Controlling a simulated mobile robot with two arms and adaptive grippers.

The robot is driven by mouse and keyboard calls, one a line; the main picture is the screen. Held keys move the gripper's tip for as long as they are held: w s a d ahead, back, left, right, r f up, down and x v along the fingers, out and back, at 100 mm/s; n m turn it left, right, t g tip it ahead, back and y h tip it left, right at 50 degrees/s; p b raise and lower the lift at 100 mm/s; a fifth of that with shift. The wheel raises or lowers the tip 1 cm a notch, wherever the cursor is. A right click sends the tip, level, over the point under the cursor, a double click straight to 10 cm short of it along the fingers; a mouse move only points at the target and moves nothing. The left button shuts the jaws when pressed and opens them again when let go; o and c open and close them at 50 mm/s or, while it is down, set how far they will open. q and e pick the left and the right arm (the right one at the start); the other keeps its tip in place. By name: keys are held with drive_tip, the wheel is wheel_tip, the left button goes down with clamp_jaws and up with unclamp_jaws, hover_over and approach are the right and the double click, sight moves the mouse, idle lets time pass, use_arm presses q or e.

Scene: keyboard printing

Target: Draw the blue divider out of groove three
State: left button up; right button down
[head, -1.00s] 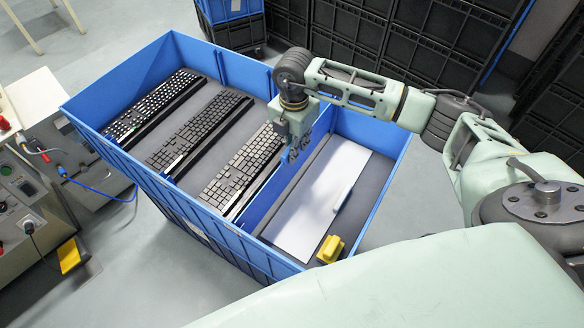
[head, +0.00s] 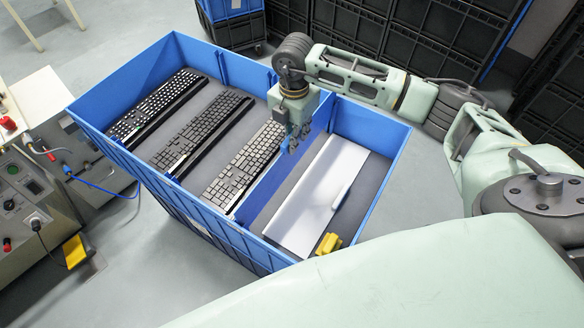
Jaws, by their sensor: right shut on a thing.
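The blue divider (head: 264,190) stands in the large blue bin (head: 215,222). It lies between the third keyboard (head: 245,165) and the compartment with a white panel (head: 318,195). My right gripper (head: 292,146) points down over the divider and is shut on its upper edge, about midway along. The gripper and wrist hide part of the divider and the far end of the third keyboard. I cannot tell from here how deep the divider's lower edge sits in its groove. My left gripper is not in view.
Two more black keyboards (head: 202,130) (head: 155,103) lie in the left part of the bin. A yellow block (head: 328,244) sits at the near right end. A control panel (head: 25,200) stands at left, and black crates (head: 360,35) stand behind.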

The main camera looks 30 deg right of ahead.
drive_tip(key=shift+w+r+p, duration=0.1)
drive_tip(key=shift+r+p, duration=2.35)
drive_tip(key=shift+r, duration=1.4)
